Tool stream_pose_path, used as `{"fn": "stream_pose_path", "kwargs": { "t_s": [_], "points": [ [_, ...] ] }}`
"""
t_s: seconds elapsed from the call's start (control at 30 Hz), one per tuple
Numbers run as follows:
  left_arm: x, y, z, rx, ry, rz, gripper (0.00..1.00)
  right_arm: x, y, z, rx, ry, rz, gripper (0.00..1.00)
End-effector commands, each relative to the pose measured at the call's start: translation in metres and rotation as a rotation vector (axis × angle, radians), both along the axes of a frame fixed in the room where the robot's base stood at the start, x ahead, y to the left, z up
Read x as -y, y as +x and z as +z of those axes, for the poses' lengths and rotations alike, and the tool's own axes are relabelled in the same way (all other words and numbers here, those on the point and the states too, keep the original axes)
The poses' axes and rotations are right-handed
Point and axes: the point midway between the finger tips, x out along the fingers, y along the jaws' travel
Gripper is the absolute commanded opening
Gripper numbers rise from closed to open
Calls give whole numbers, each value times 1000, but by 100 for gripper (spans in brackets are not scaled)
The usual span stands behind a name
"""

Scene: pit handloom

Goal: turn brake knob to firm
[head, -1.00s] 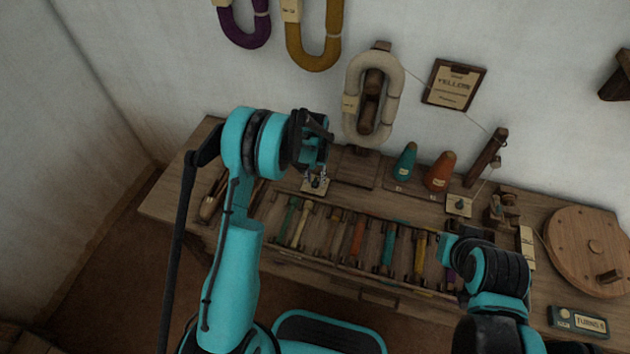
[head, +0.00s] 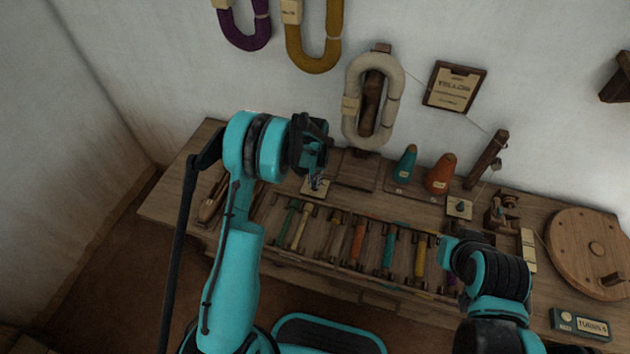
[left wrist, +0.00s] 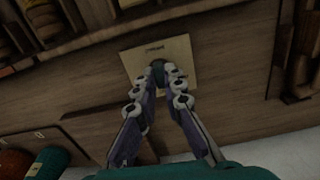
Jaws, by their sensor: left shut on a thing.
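The brake knob (left wrist: 158,68) is a small dark knob on a square pale plate (left wrist: 180,58) with small dark lettering that I cannot read. In the left wrist view, the two fingertips of my left gripper (left wrist: 159,88) are closed around it. In the head view, the left gripper (head: 317,181) reaches down to the same pale plate (head: 308,190) on the wooden bench, and my wrist partly covers it. The knob's pointer and setting are hidden or too small to tell. My right arm shows at the lower right, but its gripper does not show.
A rack of coloured bobbins (head: 388,250) lies in front of the plate. Teal (head: 404,163) and orange (head: 440,175) cones stand to its right. A second plate with a knob (head: 460,208), a wooden wheel (head: 590,252) and a turns counter (head: 580,324) are farther right. A cream skein (head: 350,105) hangs behind.

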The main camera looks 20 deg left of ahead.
Motion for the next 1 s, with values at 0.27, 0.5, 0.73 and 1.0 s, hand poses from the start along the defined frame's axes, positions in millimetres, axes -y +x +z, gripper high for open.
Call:
{"fn": "stream_pose_path", "kwargs": {
  "t_s": [0.27,0.5,0.73,1.0],
  "points": [
    [0,0,-1,0,0,-177,0,0,0,-5,0,0,0,0],
    [0,0,-1,0,0,-402,0,0,0,-9,0,0,0,0],
    [0,0,-1,1,0,-617,0,0,0,-12,0,0,0,0],
    [0,0,0,1,0,-829,0,0,0,-15,0,0,0,0]
  ]
}}
